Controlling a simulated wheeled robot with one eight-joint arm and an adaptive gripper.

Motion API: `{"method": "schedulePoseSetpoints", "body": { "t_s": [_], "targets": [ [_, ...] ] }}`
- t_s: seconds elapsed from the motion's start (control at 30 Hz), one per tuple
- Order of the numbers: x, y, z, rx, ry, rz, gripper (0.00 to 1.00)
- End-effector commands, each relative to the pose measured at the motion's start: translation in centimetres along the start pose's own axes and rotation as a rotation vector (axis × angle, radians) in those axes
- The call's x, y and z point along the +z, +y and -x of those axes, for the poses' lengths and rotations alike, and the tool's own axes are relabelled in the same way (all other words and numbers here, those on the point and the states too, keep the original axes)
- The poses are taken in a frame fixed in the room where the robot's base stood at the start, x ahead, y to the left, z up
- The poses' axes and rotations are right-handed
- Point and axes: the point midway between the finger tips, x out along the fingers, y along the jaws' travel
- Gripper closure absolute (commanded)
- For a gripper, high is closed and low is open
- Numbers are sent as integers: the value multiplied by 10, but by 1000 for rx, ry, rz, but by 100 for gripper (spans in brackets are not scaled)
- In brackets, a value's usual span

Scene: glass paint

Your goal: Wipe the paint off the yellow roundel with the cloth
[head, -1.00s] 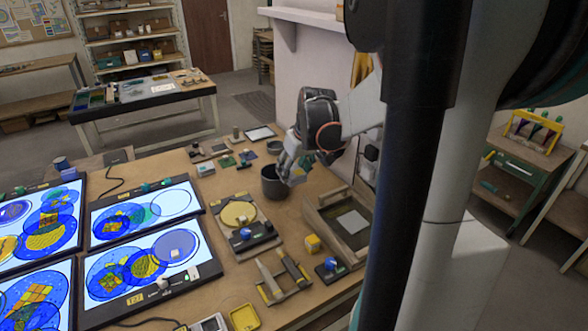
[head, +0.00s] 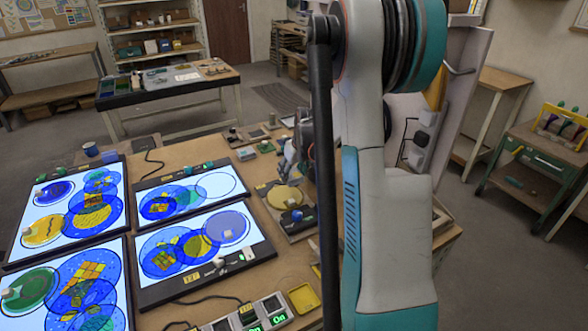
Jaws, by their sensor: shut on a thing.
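A plain yellow roundel (head: 285,197) lies flat on a dark-edged stand on the bench, right of the glowing panels. No paint marks on it can be made out at this size. My gripper (head: 288,168) is just behind the roundel, low over the bench, and partly hidden by my arm. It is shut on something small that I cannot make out. I cannot tell whether it touches the roundel. No cloth can be clearly picked out in the head view.
Glowing panels (head: 262,247) with coloured glass discs cover the bench's left side. A box with green displays (head: 250,318) and a yellow tray (head: 303,298) lie at the front. Small blocks (head: 246,153) stand behind the roundel. My arm hides much of the bench's right side.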

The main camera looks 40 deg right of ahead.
Motion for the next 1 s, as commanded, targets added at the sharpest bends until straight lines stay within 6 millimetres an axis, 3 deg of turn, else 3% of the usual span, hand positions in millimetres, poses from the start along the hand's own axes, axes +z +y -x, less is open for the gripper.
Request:
{"method": "schedulePoseSetpoints", "body": {
  "t_s": [0.23,0.63,0.77,1.0],
  "targets": [
    [17,0,-41,0,0,0,70],
    [13,-64,-35,-1,1,3,70],
    [14,-73,-36,0,1,1,70],
    [15,-72,-39,0,0,0,70]
  ]
}}
